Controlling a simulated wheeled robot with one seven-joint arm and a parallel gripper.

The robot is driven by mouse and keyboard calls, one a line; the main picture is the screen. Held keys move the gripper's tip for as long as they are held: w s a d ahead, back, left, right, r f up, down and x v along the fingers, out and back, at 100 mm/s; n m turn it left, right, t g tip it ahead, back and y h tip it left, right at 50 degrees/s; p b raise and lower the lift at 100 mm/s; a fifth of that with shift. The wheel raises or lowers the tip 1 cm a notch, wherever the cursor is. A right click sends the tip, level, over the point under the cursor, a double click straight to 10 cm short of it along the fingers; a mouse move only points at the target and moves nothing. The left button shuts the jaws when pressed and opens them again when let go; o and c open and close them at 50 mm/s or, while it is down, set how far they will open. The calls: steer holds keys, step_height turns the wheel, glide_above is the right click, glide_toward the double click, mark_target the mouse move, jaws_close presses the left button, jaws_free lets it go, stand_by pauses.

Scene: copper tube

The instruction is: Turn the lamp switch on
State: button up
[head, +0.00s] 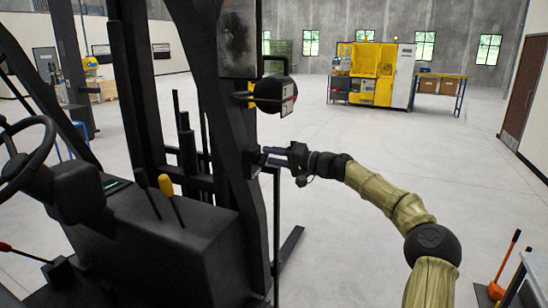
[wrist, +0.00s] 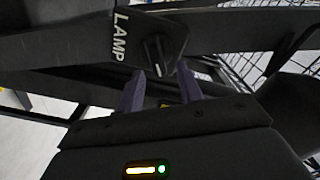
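The lamp switch (wrist: 158,52) is a small lever on a dark plate marked LAMP (wrist: 121,36) in the wrist view. In the head view its dark box (head: 256,160) sits on the forklift's black upright (head: 228,105), partly hidden by my fingers. My gripper (head: 266,155) points left at this box. In the wrist view my gripper (wrist: 161,68) has its two purple fingers apart, with tips just below the plate and the lever between and slightly beyond them. I cannot tell if they touch it. A round black work lamp (head: 270,92) hangs above; its lit state is unclear.
The forklift's steering wheel (head: 28,155), levers (head: 165,186) and dark console (head: 165,240) fill the left. A thin black post (head: 277,235) stands below my gripper. Open concrete floor (head: 345,145) lies behind. A yellow machine (head: 372,72) stands far off.

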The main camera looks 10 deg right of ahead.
steer(key=b+v, duration=0.6)
steer(key=v, duration=1.1)
steer(key=shift+d+b, duration=0.15)
steer(key=shift+b, duration=0.15)
steer(key=shift+s, duration=0.1)
